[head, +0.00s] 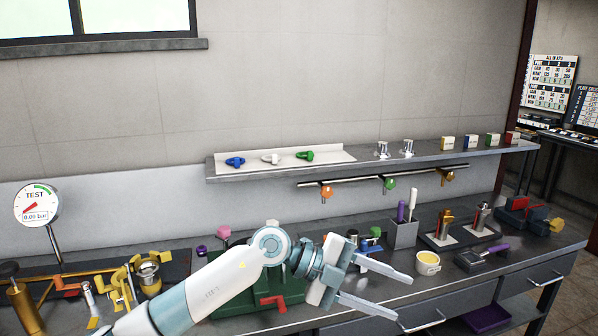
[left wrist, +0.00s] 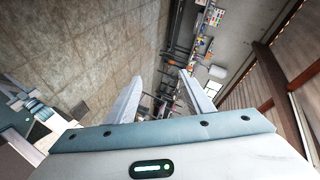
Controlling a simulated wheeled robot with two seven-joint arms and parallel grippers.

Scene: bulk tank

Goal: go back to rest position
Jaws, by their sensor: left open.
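My left gripper (head: 403,294) reaches in from the lower left in the head view, above the front part of the workbench. Its two fingers point right and stand well apart, with nothing between them. In the left wrist view the open fingers (left wrist: 163,105) show, with the wall and the distant room beyond them. My left forearm hides part of the green fixture on the bench.
A shelf (head: 365,160) runs along the wall above.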

